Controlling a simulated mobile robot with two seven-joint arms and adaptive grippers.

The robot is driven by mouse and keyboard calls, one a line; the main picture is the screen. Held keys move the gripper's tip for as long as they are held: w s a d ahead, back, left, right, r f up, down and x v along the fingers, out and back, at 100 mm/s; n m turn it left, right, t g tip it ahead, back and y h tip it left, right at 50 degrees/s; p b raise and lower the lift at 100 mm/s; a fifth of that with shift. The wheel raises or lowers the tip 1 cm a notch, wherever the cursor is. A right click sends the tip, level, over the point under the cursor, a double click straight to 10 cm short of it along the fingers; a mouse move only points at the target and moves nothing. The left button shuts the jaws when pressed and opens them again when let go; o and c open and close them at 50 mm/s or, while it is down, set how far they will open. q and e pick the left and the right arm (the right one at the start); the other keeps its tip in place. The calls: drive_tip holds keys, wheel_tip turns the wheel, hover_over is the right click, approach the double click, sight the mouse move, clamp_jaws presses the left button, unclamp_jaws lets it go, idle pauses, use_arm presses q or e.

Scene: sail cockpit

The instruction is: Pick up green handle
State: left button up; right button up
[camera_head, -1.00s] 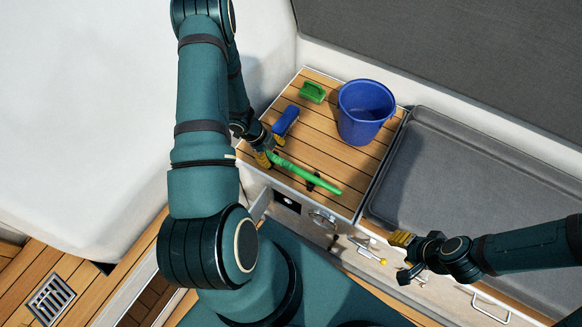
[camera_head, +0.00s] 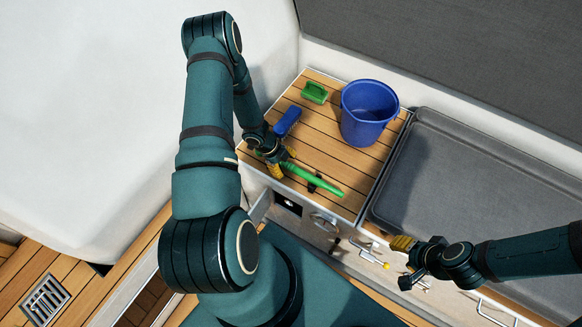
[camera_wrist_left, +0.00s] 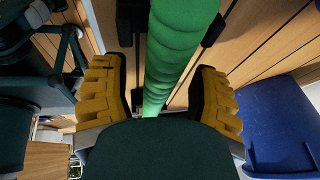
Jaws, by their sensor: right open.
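The green handle (camera_head: 318,184) lies on the slatted wooden counter near its front edge; it also shows in the left wrist view (camera_wrist_left: 168,55). My left gripper (camera_head: 283,162) is at the handle's left end. In the left wrist view my left gripper (camera_wrist_left: 160,92) is open, its yellow fingers on either side of the handle with gaps between. My right gripper (camera_head: 396,262) is open and empty in front of the drawers at the lower right, away from the handle.
A blue bucket (camera_head: 368,116) stands on the wooden counter (camera_head: 330,148) at the back right. A green brush-like block (camera_head: 314,92) sits at the back left. A blue block (camera_head: 287,122) lies close to my left gripper. A grey cushion (camera_head: 470,180) is to the right.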

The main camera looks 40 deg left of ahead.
use_arm(q)
clamp_jaws()
drive_tip(key=shift+r, duration=0.1)
